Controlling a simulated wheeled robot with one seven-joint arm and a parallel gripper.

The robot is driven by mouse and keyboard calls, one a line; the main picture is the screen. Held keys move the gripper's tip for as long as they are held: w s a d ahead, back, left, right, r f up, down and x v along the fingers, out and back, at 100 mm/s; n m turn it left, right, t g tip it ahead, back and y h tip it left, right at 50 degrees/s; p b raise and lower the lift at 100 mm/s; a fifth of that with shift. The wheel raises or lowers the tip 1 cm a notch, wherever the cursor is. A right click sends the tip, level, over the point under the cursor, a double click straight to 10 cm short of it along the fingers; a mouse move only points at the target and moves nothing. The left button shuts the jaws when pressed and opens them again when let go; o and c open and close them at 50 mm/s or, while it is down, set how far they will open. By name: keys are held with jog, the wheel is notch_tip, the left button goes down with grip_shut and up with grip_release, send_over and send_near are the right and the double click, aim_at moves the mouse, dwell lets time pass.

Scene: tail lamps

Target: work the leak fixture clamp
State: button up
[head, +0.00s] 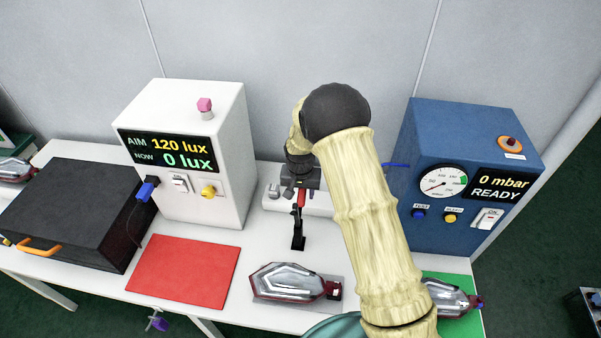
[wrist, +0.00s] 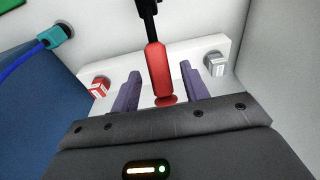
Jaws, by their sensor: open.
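The leak fixture (head: 270,203) is a low white block on the table, between the white lux box and the blue box. Its clamp has a black lever (head: 298,226) with a red handle (head: 301,198); the handle shows large in the wrist view (wrist: 158,72). My gripper (wrist: 160,68) is open, its two purple-grey fingers on either side of the red handle, with gaps visible. In the head view my gripper (head: 301,183) is over the fixture, partly hidden by my arm.
The blue box (head: 440,125) reads 0 mbar, READY; a blue hose (wrist: 28,62) comes from it. The white box (head: 190,135) reads 0 lux. Lamps lie at the front (head: 290,282) and on a green mat (head: 452,297). A red mat (head: 183,270) is empty. A black case (head: 75,210) stands left.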

aim_at(303, 205)
notch_tip(303, 205, up, 16)
jog(key=s+b, duration=0.2)
jog(key=b, duration=0.1)
jog(key=shift+s+a+r, duration=0.15)
dwell(0.4)
jog(key=s+d+f, duration=0.1)
jog(key=s+d, duration=0.7)
jog(key=s, duration=0.3)
jog(key=s+d+n+t, duration=0.1)
jog(key=s+d, duration=0.8)
jog(key=s, duration=0.1)
jog(key=shift+s+d+f, duration=0.25)
jog(key=shift+s+f, duration=0.1)
